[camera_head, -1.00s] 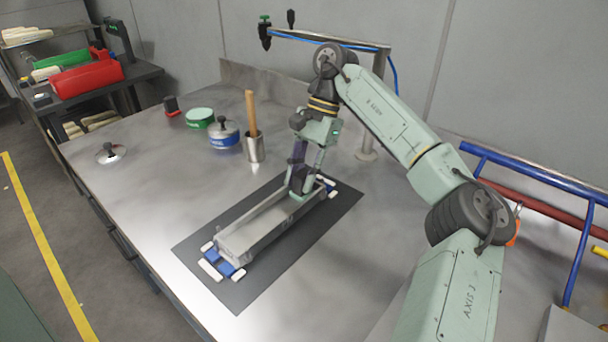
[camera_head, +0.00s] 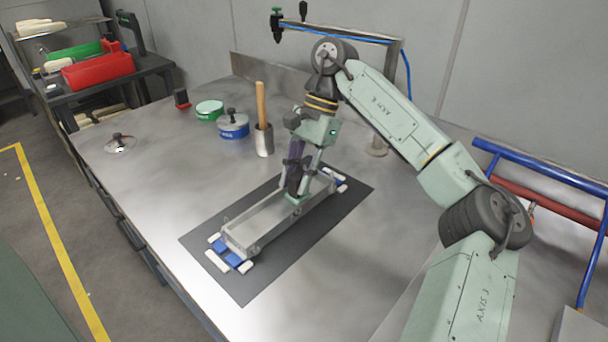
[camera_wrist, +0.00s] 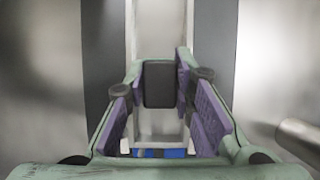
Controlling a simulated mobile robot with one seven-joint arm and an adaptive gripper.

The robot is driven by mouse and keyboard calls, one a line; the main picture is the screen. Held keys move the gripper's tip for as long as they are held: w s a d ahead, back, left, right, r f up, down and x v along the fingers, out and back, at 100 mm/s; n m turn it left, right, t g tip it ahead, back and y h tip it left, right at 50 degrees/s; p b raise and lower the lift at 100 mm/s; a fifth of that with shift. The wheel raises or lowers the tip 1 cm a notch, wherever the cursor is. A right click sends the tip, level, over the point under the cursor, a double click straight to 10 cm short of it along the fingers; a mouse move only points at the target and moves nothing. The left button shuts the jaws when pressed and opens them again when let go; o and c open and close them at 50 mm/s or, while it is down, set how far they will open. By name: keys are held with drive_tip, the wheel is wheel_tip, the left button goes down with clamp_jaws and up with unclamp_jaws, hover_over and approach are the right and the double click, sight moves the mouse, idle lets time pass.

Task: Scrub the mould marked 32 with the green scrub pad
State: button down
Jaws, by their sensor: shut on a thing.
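A long, narrow, pale grey mould (camera_head: 238,248) lies on a dark mat, open at the top. I cannot read a number on it. My gripper (camera_head: 296,188) points down into its far half. It is shut on a dark block (camera_wrist: 160,84), seen between the purple finger pads in the wrist view; I take this for the back of the scrub pad. A little green shows low at the fingertips in the head view, but I cannot tell pad from finger. The mould's two pale side walls run past the fingers in the wrist view. Contact with its floor is hidden.
Blue and white clamps (camera_head: 229,259) hold the mould's ends on the dark mat (camera_head: 255,285). A steel cup with a wooden handle (camera_head: 264,142), a blue tin (camera_head: 233,127), a green tin (camera_head: 209,110) and a knobbed steel disc (camera_head: 121,144) stand left of my arm.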

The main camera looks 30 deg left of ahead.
drive_tip(key=shift+s, duration=0.25)
drive_tip(key=shift+s, duration=0.15)
drive_tip(key=shift+s+a+b, duration=0.2)
drive_tip(key=shift+s+b, duration=0.25)
drive_tip(key=shift+s, duration=0.7)
drive_tip(key=shift+s, duration=0.1)
drive_tip(key=shift+s+a+r, duration=0.1)
drive_tip(key=shift+s+a, duration=0.1)
drive_tip(key=shift+s, duration=1.05)
drive_tip(key=shift+b, duration=0.3)
drive_tip(key=shift+s+a+b, duration=0.15)
drive_tip(key=shift+s+b, duration=0.2)
drive_tip(key=shift+s, duration=0.9)
drive_tip(key=shift+s, duration=0.2)
